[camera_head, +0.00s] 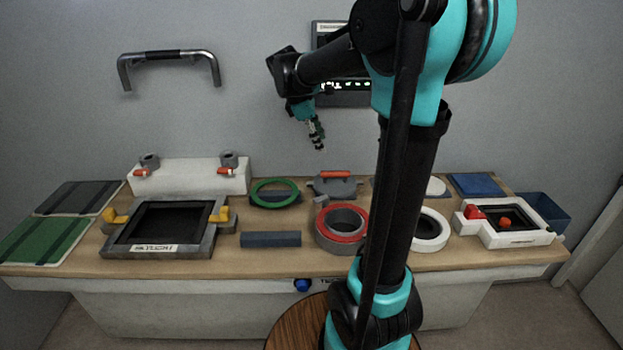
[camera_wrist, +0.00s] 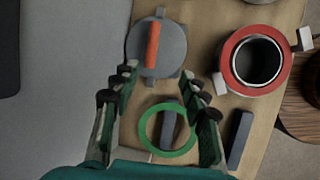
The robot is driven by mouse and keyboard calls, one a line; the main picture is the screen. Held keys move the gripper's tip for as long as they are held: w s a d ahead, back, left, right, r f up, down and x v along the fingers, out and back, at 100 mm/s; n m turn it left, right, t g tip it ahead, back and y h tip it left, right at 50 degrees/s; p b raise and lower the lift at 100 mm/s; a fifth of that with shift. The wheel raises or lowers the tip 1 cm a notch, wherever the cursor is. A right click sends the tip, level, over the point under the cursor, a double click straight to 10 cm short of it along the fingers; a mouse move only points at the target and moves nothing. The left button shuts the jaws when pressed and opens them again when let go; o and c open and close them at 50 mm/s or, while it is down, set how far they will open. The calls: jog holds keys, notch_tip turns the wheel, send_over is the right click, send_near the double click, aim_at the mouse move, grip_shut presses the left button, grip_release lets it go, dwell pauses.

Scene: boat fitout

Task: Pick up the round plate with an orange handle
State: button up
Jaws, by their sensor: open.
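The round grey plate (camera_wrist: 172,58) with an orange handle (camera_wrist: 152,46) lies flat near the top of the wrist view, beyond my fingertips. In the head view the plate (camera_head: 334,190) sits at the back middle of the bench, its orange handle on top. My gripper (camera_wrist: 160,82) is open and empty, its two fingers spread on either side of the picture. In the head view my gripper (camera_head: 320,143) hangs above the back of the bench, higher than the plate and not touching it.
A green ring (camera_wrist: 146,137) lies over a grey bar, between the fingers in the wrist view. A red-rimmed round port (camera_head: 317,231) stands in front of the plate.

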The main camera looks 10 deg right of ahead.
jog(key=w+a, duration=0.1)
jog(key=w, duration=0.1)
send_near(332, 172)
jog(key=shift+n, duration=0.3)
jog(key=x, duration=0.4)
jog(key=shift+s+d+f, duration=0.1)
jog(key=shift+d+f, duration=0.1)
jog(key=shift+f, duration=0.15)
jog(key=shift+x, duration=2.5)
jog(key=shift+w+a, duration=0.15)
jog(key=shift+w, duration=0.05)
grip_shut()
